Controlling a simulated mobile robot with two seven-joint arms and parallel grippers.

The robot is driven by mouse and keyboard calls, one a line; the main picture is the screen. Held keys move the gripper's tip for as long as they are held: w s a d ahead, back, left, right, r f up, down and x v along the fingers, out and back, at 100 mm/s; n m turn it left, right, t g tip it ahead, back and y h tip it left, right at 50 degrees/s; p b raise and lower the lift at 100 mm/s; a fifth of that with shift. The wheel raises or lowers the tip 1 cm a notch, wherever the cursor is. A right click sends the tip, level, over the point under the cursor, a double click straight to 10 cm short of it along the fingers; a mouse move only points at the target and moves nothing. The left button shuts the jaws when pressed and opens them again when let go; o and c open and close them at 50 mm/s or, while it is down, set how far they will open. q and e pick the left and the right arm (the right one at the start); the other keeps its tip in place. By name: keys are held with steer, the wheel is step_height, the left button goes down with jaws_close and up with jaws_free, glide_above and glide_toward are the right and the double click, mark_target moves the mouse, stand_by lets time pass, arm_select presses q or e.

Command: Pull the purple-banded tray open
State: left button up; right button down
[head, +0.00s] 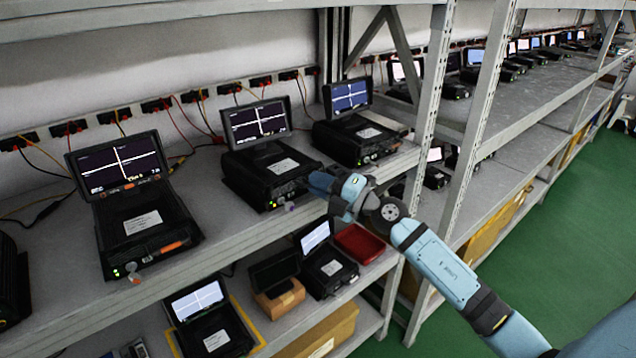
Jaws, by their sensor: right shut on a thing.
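The middle black device (262,172) on the upper shelf has a raised screen and a white label. A small purple part (290,206) shows at its lower front, beside a green light. I cannot make out a full purple band or how far any tray stands out, as my gripper covers part of the front. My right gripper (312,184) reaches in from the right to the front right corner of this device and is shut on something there. The held part is hidden by the gripper. My left gripper is not in view.
A device with an orange mark (136,222) stands to the left and another device (354,136) to the right. A grey rack post (430,95) rises close to my right arm. The lower shelf holds a red tray (360,243) and more devices. Green floor (560,220) is clear at right.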

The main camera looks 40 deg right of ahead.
steer(key=s+d+p, duration=0.1)
steer(key=s, duration=1.2)
steer(key=shift+s+d, duration=0.35)
steer(key=shift+d, duration=0.05)
steer(key=c, duration=1.2)
jaws_free()
steer(key=b+v, duration=0.3)
steer(key=v, duration=1)
steer(key=shift+s+d+b, duration=0.2)
steer(key=shift+s+b, duration=0.1)
steer(key=shift+b, duration=0.05)
